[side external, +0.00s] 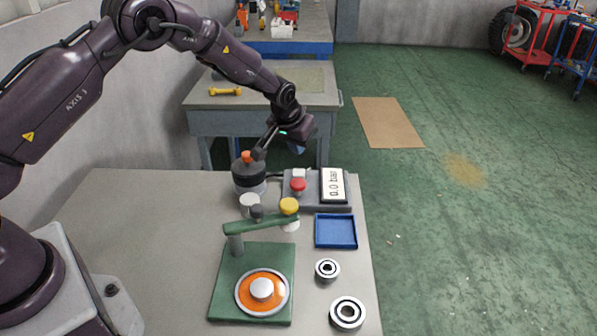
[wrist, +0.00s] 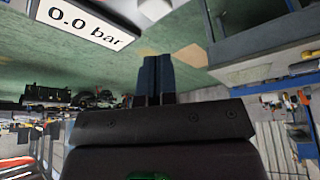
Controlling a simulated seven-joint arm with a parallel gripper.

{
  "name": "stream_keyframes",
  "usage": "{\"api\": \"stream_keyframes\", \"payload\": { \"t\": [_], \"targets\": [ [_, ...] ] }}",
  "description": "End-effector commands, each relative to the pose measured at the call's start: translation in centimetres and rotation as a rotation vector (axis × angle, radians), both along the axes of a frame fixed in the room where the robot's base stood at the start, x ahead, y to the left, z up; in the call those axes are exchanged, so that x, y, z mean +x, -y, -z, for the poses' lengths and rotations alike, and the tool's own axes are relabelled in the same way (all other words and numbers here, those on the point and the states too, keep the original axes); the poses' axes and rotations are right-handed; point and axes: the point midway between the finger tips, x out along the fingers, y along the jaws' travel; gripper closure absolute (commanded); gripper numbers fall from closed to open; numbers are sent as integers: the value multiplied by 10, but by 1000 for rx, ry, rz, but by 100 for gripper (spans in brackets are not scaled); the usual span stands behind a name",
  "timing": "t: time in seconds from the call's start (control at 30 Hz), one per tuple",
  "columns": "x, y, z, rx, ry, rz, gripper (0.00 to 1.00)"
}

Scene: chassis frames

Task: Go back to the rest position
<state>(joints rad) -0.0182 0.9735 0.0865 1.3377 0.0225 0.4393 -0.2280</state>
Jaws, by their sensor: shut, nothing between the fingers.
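My gripper (side external: 262,148) is above the back of the workbench (side external: 130,215), over the dark round pot with an orange knob (side external: 248,178). Its fingers point down and to the left, close to the knob; whether they touch it I cannot tell. In the wrist view, the two dark blue fingers of my gripper (wrist: 157,75) lie together with nothing visible between them. No object hangs from the gripper.
A gauge box reading 0.0 bar (side external: 335,185) with a red button (side external: 298,185) stands right of the pot. A green press (side external: 225,265) with an orange disc, a blue tray (side external: 336,231) and two metal rings (side external: 347,313) are nearer. The bench's left side is clear.

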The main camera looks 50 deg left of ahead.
Motion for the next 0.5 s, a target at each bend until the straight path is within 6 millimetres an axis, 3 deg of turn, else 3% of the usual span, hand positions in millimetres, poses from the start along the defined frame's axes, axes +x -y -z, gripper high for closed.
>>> {"api": "stream_keyframes", "payload": {
  "t": [0.13, 0.5],
  "targets": [
    [0, 0, -10, 0, -1, 0, 100],
    [-2, 0, -10, 5, -15, 13, 100]
  ]
}}
